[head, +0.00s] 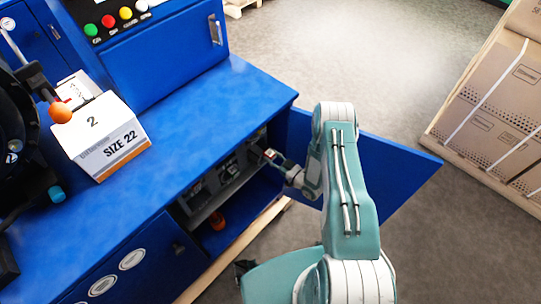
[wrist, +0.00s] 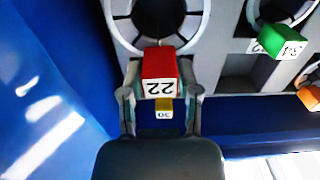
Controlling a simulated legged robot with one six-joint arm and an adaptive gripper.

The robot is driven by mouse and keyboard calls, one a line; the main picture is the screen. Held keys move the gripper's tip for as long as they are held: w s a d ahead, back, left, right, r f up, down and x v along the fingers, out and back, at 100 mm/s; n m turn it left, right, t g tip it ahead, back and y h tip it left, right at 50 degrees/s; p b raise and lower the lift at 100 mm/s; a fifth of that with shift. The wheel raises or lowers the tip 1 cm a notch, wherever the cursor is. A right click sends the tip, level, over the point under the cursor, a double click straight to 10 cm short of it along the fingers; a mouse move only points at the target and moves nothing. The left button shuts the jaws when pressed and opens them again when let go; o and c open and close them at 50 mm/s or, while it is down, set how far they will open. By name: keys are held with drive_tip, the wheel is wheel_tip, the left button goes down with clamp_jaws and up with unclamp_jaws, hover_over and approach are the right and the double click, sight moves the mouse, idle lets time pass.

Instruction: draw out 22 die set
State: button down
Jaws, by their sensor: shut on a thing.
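The 22 die set shows in the wrist view as a red block (wrist: 160,66) with an upside-down "22" label, in front of a pale ring around a dark round opening. My gripper (wrist: 160,80) is shut on this red block, one finger on each side. In the head view, my gripper (head: 279,163) is at the open cabinet's shelf, by a small red block (head: 269,154). A small yellow block (wrist: 164,108) with an upside-down number, seemingly 30, shows below the red one between the fingers. I cannot tell whether the die set is clear of its place.
The open blue door (head: 390,165) stands right of my arm. A "SIZE 22" box (head: 112,140) rests on the blue bench top (head: 200,125).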

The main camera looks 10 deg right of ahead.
drive_tip(key=shift+v, duration=2.25)
drive_tip(key=shift+r, duration=0.1)
